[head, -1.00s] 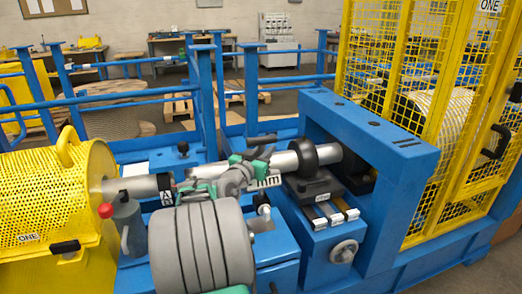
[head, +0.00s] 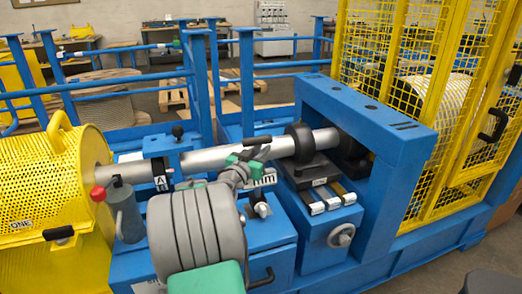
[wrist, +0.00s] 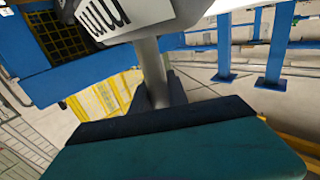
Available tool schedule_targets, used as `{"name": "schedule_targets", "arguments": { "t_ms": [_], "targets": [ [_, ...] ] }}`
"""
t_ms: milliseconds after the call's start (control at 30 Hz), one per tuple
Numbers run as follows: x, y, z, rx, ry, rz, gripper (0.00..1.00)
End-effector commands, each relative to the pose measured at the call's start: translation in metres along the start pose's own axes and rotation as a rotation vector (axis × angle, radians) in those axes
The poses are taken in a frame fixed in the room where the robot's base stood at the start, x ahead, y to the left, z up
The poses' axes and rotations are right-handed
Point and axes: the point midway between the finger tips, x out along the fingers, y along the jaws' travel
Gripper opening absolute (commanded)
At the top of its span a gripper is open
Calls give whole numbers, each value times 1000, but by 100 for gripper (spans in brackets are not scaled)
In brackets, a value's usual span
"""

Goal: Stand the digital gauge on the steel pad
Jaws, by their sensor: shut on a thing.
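My gripper (head: 248,165), grey with green parts, is in front of the long silver shaft in the head view. It is shut on the digital gauge (head: 264,178), whose pale face with dark "mm" lettering shows just below the green fingers. In the wrist view the gauge (wrist: 105,15) is at the top edge, cut off, with black marks on white and a grey stem below it. I cannot tell whether the gauge touches anything under it. I cannot make out the steel pad with certainty; part of the machine bed is hidden behind my arm.
The silver shaft (head: 225,156) runs across to a black collar (head: 302,142) by the blue frame (head: 370,115). A blue block with silver bars (head: 318,207) and a handwheel stands right of my gripper. A yellow perforated guard (head: 45,185) and red-tipped grey can (head: 127,212) are left.

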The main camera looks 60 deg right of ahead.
Motion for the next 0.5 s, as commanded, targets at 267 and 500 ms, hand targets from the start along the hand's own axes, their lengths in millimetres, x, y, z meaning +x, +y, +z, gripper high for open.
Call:
{"name": "schedule_targets", "arguments": {
  "t_ms": [267,500],
  "targets": [
    [0,0,-2,5,10,0,0],
    [0,0,1,5,10,0,0]
  ]
}}
